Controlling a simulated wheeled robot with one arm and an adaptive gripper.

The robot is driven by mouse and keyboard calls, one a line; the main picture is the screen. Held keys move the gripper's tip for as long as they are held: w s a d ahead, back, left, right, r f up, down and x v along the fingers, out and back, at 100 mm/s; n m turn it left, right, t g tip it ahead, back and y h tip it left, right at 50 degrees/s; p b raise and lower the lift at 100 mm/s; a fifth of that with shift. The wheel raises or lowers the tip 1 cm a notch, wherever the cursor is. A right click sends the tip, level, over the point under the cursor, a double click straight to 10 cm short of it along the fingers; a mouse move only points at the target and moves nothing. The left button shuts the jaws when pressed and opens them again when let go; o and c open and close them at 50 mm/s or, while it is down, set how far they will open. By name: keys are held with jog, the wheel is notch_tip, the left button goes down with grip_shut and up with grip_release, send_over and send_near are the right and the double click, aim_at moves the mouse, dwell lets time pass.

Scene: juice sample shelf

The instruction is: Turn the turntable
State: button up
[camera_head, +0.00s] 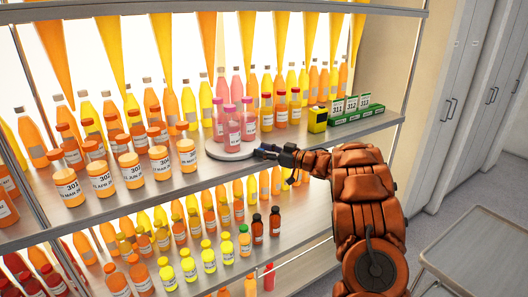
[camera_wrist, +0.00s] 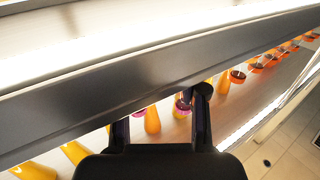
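The turntable is a round white disc (camera_head: 214,153) on the upper shelf in the head view. It carries a few bottles with pink liquid and magenta caps (camera_head: 233,124). My gripper (camera_head: 266,152) is at the disc's right front edge; whether it touches the disc is not clear. In the wrist view my gripper (camera_wrist: 160,115) shows two dark fingers apart, with no object clearly held between them. A magenta-capped bottle (camera_wrist: 183,103) shows beyond, close to the right finger. The disc itself cannot be made out in the wrist view.
Labelled orange jars (camera_head: 132,172) stand left of the turntable. A yellow box (camera_head: 317,119) and a green rack (camera_head: 357,110) stand to its right. The grey shelf edge (camera_wrist: 100,85) crosses the wrist view. Small bottles fill the lower shelf (camera_head: 310,210). A table (camera_head: 480,255) stands at right.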

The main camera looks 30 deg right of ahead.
jog(key=shift+o, duration=0.2)
jog(key=v, duration=1.2)
